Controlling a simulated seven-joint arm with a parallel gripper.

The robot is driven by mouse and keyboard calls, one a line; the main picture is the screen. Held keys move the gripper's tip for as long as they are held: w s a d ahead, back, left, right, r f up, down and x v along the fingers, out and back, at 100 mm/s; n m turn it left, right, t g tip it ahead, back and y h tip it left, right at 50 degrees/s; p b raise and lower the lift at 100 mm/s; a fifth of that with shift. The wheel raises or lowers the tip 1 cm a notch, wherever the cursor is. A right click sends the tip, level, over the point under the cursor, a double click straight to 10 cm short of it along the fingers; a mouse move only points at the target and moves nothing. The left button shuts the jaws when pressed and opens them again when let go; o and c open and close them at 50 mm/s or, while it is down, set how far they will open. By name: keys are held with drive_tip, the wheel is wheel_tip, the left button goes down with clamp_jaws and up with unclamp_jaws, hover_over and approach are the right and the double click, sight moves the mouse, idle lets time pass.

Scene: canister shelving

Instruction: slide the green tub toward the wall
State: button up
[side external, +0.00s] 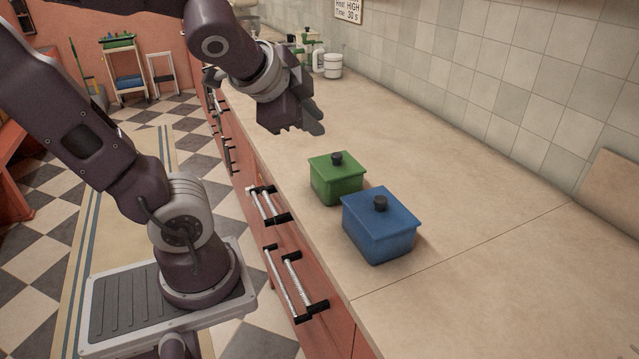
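The green tub (337,183) is a square lidded box with a dark round knob on top. It sits upright on the beige counter near its front edge. The tiled wall (500,85) runs along the back of the counter, with a wide strip of bare countertop between it and the tub. My gripper (314,131) hangs above the counter, up and to the left of the green tub and apart from it. Its fingers are dark and seen from the side, so I cannot tell whether they are open or shut. I see nothing held in it.
A larger blue tub (379,226) with a dark knob stands close beside the green tub, nearer the camera. White canisters (332,65) and green items stand at the counter's far end. The counter (455,180) between the tubs and the wall is clear. Drawer handles line the front.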

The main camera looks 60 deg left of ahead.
drive_tip(key=w+a+m, duration=0.1)
drive_tip(key=w+a+m+t, duration=0.1)
drive_tip(key=a+m, duration=0.1)
drive_tip(key=w+a+m+y, duration=0.1)
drive_tip(key=w+m, duration=0.1)
drive_tip(key=shift+a+r, duration=0.35)
drive_tip(key=shift+a, duration=0.05)
clamp_jaws()
drive_tip(key=m+g+h, duration=0.2)
drive_tip(key=m+h, duration=0.3)
drive_tip(key=m, duration=1.5)
hover_over(312, 201)
drive_tip(key=d, duration=0.1)
wheel_tip(312, 201, down, 10)
drive_tip(key=s+a+f+m+g, duration=0.1)
drive_tip(key=s+f+m+g, duration=0.3)
drive_tip(key=s, duration=0.3)
drive_tip(key=shift+m, duration=0.6)
drive_tip(key=x, duration=0.8)
drive_tip(key=shift+w+f, duration=0.15)
drive_tip(key=shift+f, duration=0.25)
drive_tip(key=w, duration=0.3)
drive_tip(key=shift+w+f, duration=0.1)
drive_tip(key=shift+w, duration=0.55)
